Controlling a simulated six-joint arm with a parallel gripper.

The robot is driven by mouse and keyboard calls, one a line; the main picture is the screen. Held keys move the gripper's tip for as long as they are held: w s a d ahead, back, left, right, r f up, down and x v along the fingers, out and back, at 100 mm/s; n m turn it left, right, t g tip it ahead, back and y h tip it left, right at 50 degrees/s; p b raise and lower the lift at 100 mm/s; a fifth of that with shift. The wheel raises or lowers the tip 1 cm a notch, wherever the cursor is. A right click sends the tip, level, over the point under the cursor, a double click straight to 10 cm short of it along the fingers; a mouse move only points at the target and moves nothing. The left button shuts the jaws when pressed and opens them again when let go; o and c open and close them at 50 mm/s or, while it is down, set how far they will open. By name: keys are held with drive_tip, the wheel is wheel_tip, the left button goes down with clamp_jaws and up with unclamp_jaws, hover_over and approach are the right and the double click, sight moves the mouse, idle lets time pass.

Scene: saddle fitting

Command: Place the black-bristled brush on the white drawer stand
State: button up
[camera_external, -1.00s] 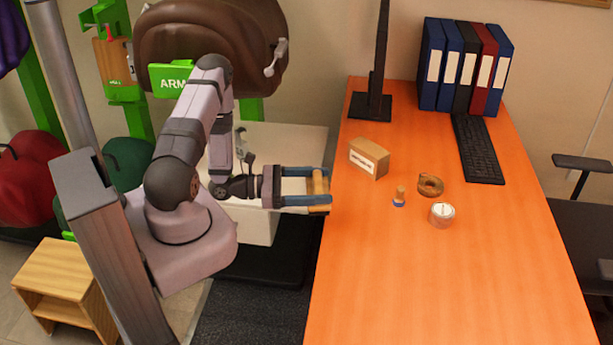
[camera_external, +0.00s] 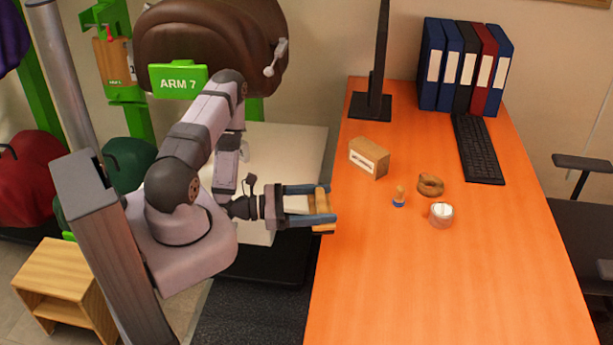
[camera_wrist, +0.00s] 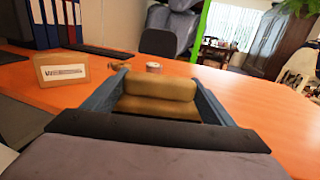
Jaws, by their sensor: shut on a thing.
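My gripper (camera_external: 322,209) is shut on a tan, wooden-looking block, apparently the brush (camera_external: 322,204), near the desk's left edge. In the wrist view, the brush (camera_wrist: 160,96) lies crosswise between the two blue fingers. I cannot make out any black bristles on it. The white drawer stand (camera_external: 292,150) is behind and to the left of my gripper, beside the desk. Its pale top is largely clear on the right, and my arm hides part of its left and front.
A monitor (camera_external: 375,80), binders (camera_external: 465,65) and keyboard (camera_external: 478,148) stand farther back.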

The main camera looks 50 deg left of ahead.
drive_tip(key=d+f+m+g+h+b, duration=0.1)
drive_tip(key=d+m+g+h+b, duration=0.4)
drive_tip(key=d, duration=0.8)
drive_tip(key=w+d+r+m+g+h+b, duration=0.2)
drive_tip(key=d+g, duration=0.1)
drive_tip(key=d, duration=0.4)
drive_tip(key=w+d+r+m+g+h+b, duration=0.1)
drive_tip(key=w+d+r+m+g+b, duration=0.15)
drive_tip(key=d, duration=0.55)
drive_tip(key=n+t, duration=0.2)
hover_over(429, 274)
drive_tip(key=shift+y, duration=0.3)
drive_tip(key=shift+w+d+f+p, duration=0.1)
drive_tip(key=shift+f+p, duration=0.2)
drive_tip(key=shift+f, duration=2.1)
drive_tip(key=shift+w+f+p, duration=0.1)
drive_tip(key=shift+f+p, duration=0.15)
drive_tip(key=shift+f, duration=2.1)
drive_tip(key=shift+f, duration=0.15)
drive_tip(key=o, duration=1.1)
drive_tip(key=shift+s, duration=0.1)
drive_tip(key=shift+o, duration=0.2)
